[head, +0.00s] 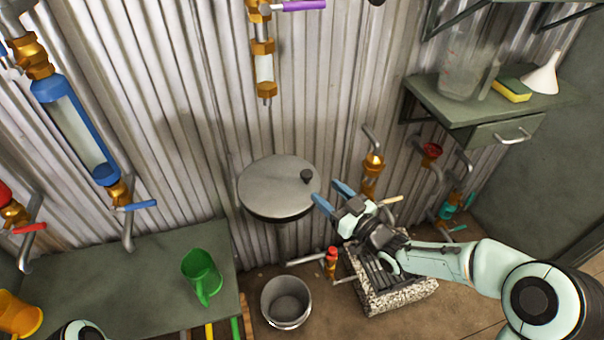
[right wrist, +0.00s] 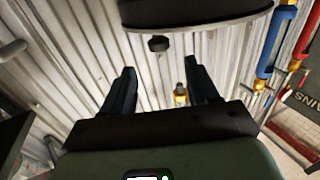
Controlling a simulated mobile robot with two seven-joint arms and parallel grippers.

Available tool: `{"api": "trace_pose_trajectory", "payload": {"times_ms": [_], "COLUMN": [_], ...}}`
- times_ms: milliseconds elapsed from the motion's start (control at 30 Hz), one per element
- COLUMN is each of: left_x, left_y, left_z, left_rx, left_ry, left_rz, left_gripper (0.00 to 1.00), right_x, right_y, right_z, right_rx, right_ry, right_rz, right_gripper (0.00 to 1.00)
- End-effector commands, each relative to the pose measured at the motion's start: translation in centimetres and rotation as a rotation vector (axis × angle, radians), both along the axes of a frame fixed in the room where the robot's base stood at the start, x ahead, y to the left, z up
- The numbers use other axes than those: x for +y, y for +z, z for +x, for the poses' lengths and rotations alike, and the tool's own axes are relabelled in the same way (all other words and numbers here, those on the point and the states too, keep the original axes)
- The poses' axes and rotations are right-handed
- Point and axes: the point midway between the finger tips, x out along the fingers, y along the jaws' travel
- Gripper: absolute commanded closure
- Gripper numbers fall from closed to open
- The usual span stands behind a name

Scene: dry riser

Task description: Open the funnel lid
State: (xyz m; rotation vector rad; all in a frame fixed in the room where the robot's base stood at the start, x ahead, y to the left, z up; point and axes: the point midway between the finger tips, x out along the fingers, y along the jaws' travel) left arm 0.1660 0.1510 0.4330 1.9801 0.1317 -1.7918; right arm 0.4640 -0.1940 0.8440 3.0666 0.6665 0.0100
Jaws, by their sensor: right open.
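The funnel lid (head: 268,186) is a round grey disc that lies flat and closed at the wall in the head view. Its small black knob (head: 307,176) sits near its right edge. My right gripper (head: 329,193) is open and empty, just to the right of the lid, its blue-grey fingers pointing toward the knob. In the right wrist view the lid (right wrist: 200,12) fills the top, and the knob (right wrist: 159,44) shows ahead, between the lines of the two spread fingers (right wrist: 158,72). The knob is apart from the fingers. My left gripper is not in view.
A metal bucket (head: 286,301) stands on the floor below the lid. A grate-topped stone block (head: 400,297) is under my right arm. A green jug (head: 202,275) stands on the left table (head: 130,278). A shelf (head: 470,110) is at upper right. Valves and pipes line the wall.

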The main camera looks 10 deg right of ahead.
Motion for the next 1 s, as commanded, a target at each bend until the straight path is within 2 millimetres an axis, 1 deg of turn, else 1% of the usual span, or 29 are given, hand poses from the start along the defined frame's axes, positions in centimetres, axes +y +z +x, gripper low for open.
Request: {"api": "trace_pose_trajectory", "payload": {"times_ms": [33,100,300,400,500,700,933,967,1000], "left_x": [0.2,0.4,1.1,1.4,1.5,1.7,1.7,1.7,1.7], "left_y": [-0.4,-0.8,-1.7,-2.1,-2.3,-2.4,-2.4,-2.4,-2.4], "left_z": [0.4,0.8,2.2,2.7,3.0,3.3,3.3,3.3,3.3], "left_rx": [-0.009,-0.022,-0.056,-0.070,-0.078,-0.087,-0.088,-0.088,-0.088], "left_ry": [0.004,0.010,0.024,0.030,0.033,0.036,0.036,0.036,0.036], "left_rz": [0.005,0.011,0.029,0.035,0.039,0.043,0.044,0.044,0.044], "left_gripper": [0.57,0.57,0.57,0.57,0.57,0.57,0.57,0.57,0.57], "right_x": [0.6,1.2,3.0,3.6,4.1,4.5,4.5,4.5,4.5], "right_y": [-0.2,-0.2,-0.3,-0.3,-0.2,-0.2,-0.1,-0.1,-0.1], "right_z": [1.0,2.4,6.3,7.8,8.9,9.9,9.9,9.9,9.9], "right_rx": [-0.001,0.000,0.001,0.005,0.005,0.004,0.005,0.005,0.005], "right_ry": [0.003,0.002,0.002,0.000,0.000,-0.001,-0.001,-0.001,-0.001], "right_rz": [0.004,0.005,0.005,0.006,0.003,0.002,0.002,0.002,0.002], "right_gripper": [0.41,0.41,0.41,0.41,0.41,0.41,0.41,0.44,0.57]}}
